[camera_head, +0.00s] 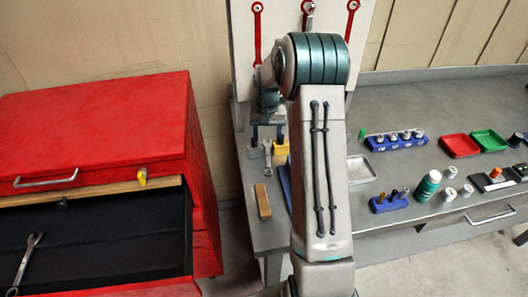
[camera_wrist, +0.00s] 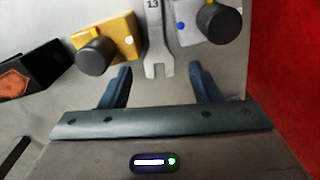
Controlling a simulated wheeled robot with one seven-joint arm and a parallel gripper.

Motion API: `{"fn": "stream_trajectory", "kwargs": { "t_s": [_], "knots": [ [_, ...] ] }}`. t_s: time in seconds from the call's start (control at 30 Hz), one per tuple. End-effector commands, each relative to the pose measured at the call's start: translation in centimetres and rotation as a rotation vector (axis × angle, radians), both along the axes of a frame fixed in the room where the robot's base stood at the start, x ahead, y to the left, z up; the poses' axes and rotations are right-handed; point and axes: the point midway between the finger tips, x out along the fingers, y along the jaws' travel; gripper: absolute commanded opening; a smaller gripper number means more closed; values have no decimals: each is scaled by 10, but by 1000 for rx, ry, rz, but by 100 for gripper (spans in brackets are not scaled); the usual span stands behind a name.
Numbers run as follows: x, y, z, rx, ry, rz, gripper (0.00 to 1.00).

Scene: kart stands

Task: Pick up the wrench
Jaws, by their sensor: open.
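A silver wrench marked 13 (camera_wrist: 154,42) has its open jaw end pointing toward my gripper (camera_wrist: 160,78) in the wrist view. My gripper is open and empty, with its two fingers apart on either side of the wrench's line. The open end appears just beyond the fingertips, roughly centred. In the head view a wrench (camera_head: 267,152) shows at the left end of the bench, below my wrist. My arm hides part of the bench there.
A yellow block with a black knob (camera_wrist: 112,35) and a grey block (camera_wrist: 190,32) flank the wrench. Another wrench (camera_head: 28,258) lies in the open drawer of the red cabinet (camera_head: 90,125). Red wrenches (camera_head: 257,35) hang on the back panel. Small trays and sockets occupy the bench's right side.

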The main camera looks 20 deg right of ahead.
Motion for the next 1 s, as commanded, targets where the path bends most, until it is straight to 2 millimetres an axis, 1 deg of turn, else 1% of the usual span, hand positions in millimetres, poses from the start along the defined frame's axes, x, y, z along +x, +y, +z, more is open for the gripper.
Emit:
{"fn": "stream_trajectory", "kwargs": {
  "t_s": [0.13, 0.63, 0.67, 0.7, 0.77, 0.8, 0.87, 0.9, 1.0],
  "knots": [
    [0, 0, -8, 1, 0, 0, 57],
    [0, 0, -11, 0, -1, -1, 57],
    [0, 0, -10, 1, -1, -1, 48],
    [0, 0, -10, 1, -1, -1, 37],
    [0, 0, -10, 1, 0, -1, 20],
    [0, 0, -10, 1, 0, -1, 9],
    [0, 0, -10, 1, 0, -1, 8],
    [0, 0, -10, 1, -1, -1, 4],
    [0, 0, -10, 1, 0, -1, 4]
  ]
}}
